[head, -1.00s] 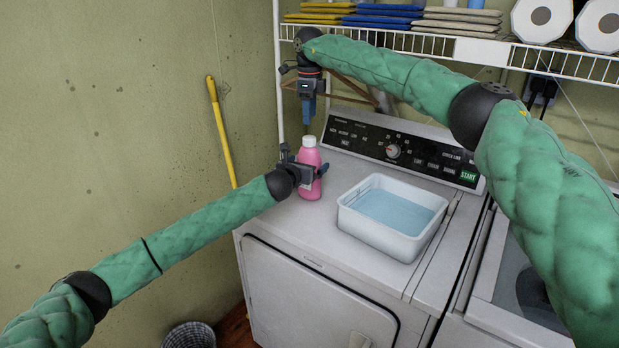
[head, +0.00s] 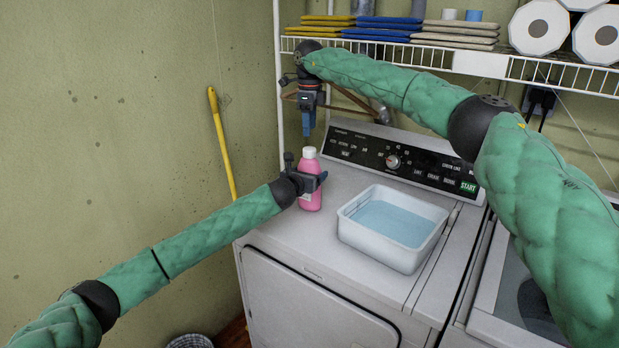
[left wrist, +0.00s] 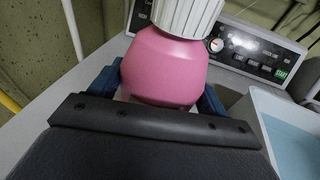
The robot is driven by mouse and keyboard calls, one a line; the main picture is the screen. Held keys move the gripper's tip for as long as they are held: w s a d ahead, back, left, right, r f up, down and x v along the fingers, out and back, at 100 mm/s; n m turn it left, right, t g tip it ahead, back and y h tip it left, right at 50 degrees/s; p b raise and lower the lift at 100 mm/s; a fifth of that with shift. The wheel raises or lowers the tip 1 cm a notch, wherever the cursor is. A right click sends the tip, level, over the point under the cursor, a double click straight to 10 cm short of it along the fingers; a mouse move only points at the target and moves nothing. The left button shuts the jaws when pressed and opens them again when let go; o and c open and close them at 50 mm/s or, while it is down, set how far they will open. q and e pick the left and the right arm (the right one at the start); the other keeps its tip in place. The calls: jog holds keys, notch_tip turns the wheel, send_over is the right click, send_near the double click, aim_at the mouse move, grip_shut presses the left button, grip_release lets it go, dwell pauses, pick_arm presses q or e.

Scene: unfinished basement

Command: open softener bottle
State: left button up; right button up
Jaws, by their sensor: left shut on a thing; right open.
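The softener bottle (head: 311,200) is pink with a white ribbed cap (head: 309,153) and stands upright on top of the white machine. My left gripper (head: 316,182) is shut around the bottle's body. In the left wrist view the pink bottle (left wrist: 165,68) sits between the blue fingers, with the white cap (left wrist: 186,15) on it and cut off by the top edge. My right gripper (head: 307,124) is open and points down above the bottle, apart from the cap. The lower part of the bottle is partly hidden by my left gripper.
A white tub (head: 378,249) of bluish liquid stands right of the bottle on the machine (head: 310,262). The control panel (head: 365,150) is behind. A wire shelf (head: 400,52) with folded cloths and paper rolls hangs above. A yellow handle (head: 221,140) leans on the wall at left.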

aim_at(310, 148)
jog(key=shift+f, duration=0.5)
jog(key=shift+s+a+f, duration=0.15)
jog(key=shift+a+f, duration=0.15)
jog(key=shift+a, duration=0.05)
jog(key=shift+a+y, duration=0.2)
jog(key=shift+y, duration=0.1)
jog(key=m, duration=0.4)
jog(key=shift+r, duration=0.25)
jog(key=m, duration=0.5)
jog(key=shift+r+m, duration=0.2)
jog(key=shift+m, duration=0.1)
jog(key=m, duration=0.4)
jog(key=shift+d+r, duration=0.1)
jog(key=shift+r, duration=0.1)
jog(key=m, duration=0.4)
jog(key=shift+d+r, duration=0.1)
jog(key=shift+r, duration=0.05)
jog(key=m, duration=0.4)
jog(key=shift+w+d+r, duration=0.1)
jog(key=shift+w, duration=0.1)
jog(key=m, duration=0.4)
jog(key=shift+d, duration=0.15)
jog(key=m, duration=1)
jog(key=shift+d, duration=0.1)
jog(key=shift+f, duration=4.05)
